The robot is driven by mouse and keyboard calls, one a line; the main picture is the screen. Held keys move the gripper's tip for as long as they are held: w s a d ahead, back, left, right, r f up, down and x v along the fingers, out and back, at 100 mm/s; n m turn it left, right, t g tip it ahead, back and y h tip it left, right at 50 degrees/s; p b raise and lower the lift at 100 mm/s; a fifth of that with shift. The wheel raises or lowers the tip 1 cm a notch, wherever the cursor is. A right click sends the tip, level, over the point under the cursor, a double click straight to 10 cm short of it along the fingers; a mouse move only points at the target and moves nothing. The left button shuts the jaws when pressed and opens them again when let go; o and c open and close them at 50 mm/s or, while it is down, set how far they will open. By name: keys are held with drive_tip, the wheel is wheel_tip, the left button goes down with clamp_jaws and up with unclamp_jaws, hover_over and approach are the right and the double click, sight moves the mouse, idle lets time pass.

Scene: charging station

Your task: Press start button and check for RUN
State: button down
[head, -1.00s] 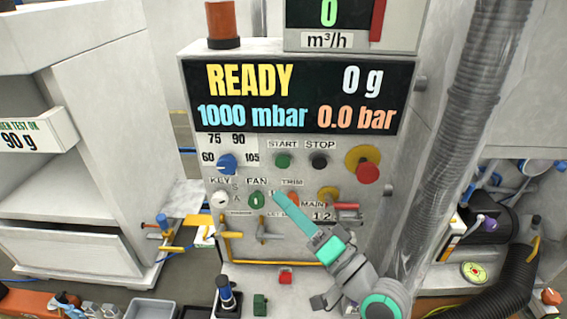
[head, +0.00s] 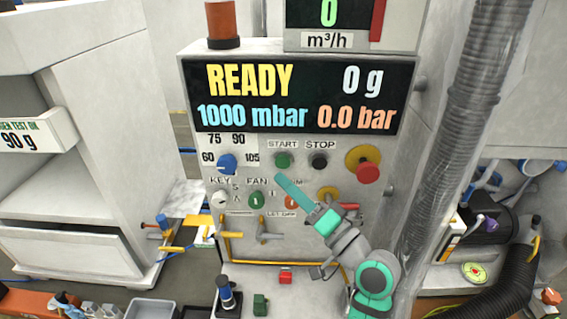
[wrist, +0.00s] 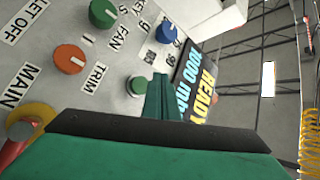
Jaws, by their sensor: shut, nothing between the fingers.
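The green START button (head: 283,161) sits on the grey control panel, under its START label. The panel display (head: 300,97) reads READY, 0 g, 1000 mbar and 0.0 bar. My gripper (head: 279,179) is shut and empty, its teal fingers pointing up and left, with the tip appearing just below the START button. In the wrist view the fingers (wrist: 160,98) lie beside a green button (wrist: 137,86). I cannot tell whether the tip touches the button.
The black STOP button (head: 319,161) is right of START, and a red emergency stop (head: 367,173) is farther right. A blue knob (head: 227,163), a green FAN knob (head: 256,200) and an orange TRIM knob (head: 291,202) are close by. A grey hose (head: 470,120) hangs at right.

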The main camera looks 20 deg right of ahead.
sight(275, 161)
drive_tip(key=shift+w+d, duration=0.25)
drive_tip(key=shift+w, duration=0.5)
drive_tip(key=shift+w+d, duration=0.2)
drive_tip(key=shift+w, duration=0.5)
drive_tip(key=shift+w, duration=0.1)
idle(0.9)
drive_tip(key=shift+w+d, duration=0.15)
drive_tip(key=shift+w, duration=0.15)
drive_tip(key=shift+w+d, duration=0.15)
drive_tip(key=shift+w, duration=0.3)
idle(0.8)
drive_tip(key=shift+s, duration=0.1)
drive_tip(key=shift+s+a, duration=0.3)
drive_tip(key=shift+s, duration=0.45)
drive_tip(key=shift+s, duration=0.1)
drive_tip(key=shift+s+a, duration=0.25)
drive_tip(key=shift+s, duration=0.5)
drive_tip(key=shift+s+a, duration=0.25)
drive_tip(key=shift+s, duration=0.55)
drive_tip(key=shift+s+a, duration=0.25)
drive_tip(key=shift+s, duration=0.5)
